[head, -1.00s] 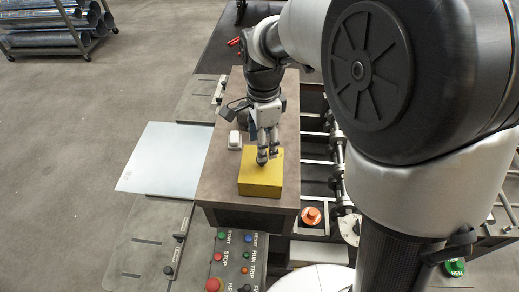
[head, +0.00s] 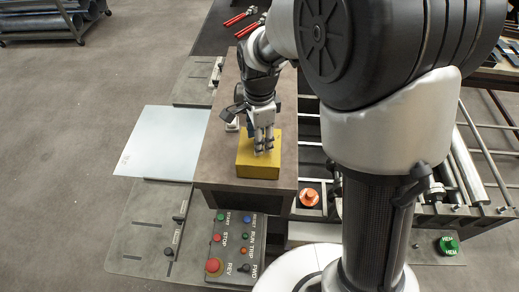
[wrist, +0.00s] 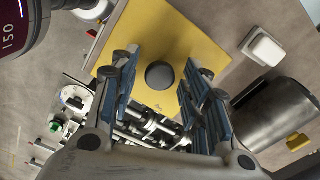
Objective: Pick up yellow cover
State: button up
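The yellow cover (head: 259,170) is a flat-topped block lying on the brown-topped stand. In the wrist view the cover (wrist: 179,35) has a round dark knob (wrist: 160,74) on its top. My gripper (head: 264,151) points down over the cover in the head view. In the wrist view my gripper (wrist: 160,78) is open, with one finger on each side of the knob and a gap to it on both sides. The exact height of the fingertips above the cover is hard to tell.
A small white switch box (head: 233,124) stands beside the cover. The brown stand (head: 215,165) has a control panel (head: 230,250) with several buttons in front. A pale sheet (head: 160,142) lies to the left. An orange button (head: 308,197) is at the right, near metal rollers.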

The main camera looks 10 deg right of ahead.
grip_shut()
dwell(0.3)
dwell(0.4)
